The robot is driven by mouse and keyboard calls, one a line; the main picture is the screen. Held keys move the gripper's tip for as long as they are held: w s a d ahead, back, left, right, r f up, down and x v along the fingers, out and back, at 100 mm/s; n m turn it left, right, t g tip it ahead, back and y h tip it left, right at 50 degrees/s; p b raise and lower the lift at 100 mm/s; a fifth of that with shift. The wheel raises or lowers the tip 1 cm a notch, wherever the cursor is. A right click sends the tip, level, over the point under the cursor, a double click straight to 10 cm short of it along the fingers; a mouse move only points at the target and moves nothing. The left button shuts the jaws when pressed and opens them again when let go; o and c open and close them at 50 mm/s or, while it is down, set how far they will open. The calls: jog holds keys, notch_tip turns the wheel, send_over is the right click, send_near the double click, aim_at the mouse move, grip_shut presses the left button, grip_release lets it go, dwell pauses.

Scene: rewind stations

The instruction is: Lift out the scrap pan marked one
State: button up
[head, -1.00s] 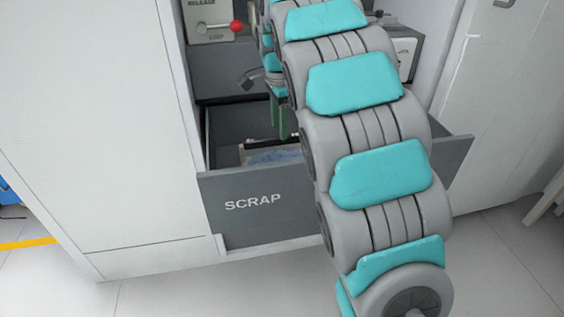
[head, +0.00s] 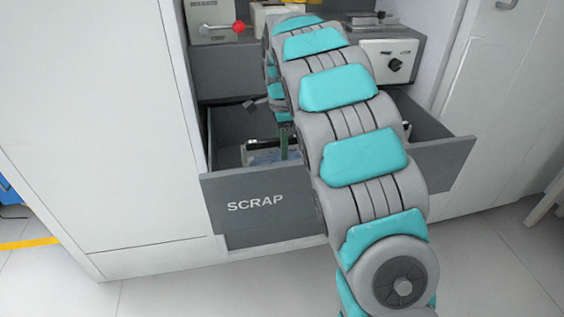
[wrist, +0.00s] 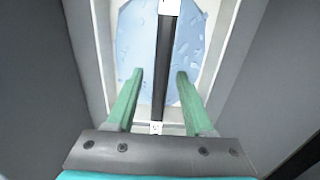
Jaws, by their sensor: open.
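The scrap pan sits in the open drawer marked SCRAP (head: 255,204). In the wrist view the pan (wrist: 102,50) has a pale rim and light blue scraps (wrist: 190,60) inside. A dark bar handle (wrist: 159,80) runs lengthwise over it, with a white bracket at its near end. No number is readable on it. My gripper (wrist: 160,74) is open, its green fingers on either side of the handle and apart from it. In the head view the gripper (head: 284,150) is down inside the drawer, and my arm hides much of the pan.
Grey drawer walls (wrist: 45,80) stand close on both sides of the pan. Above the drawer are a machine with a red knob (head: 238,27) and a white box with a black dial (head: 394,64). A white cabinet (head: 95,120) stands at left.

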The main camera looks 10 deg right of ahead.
jog(key=shift+f, duration=0.7)
grip_shut()
dwell(0.9)
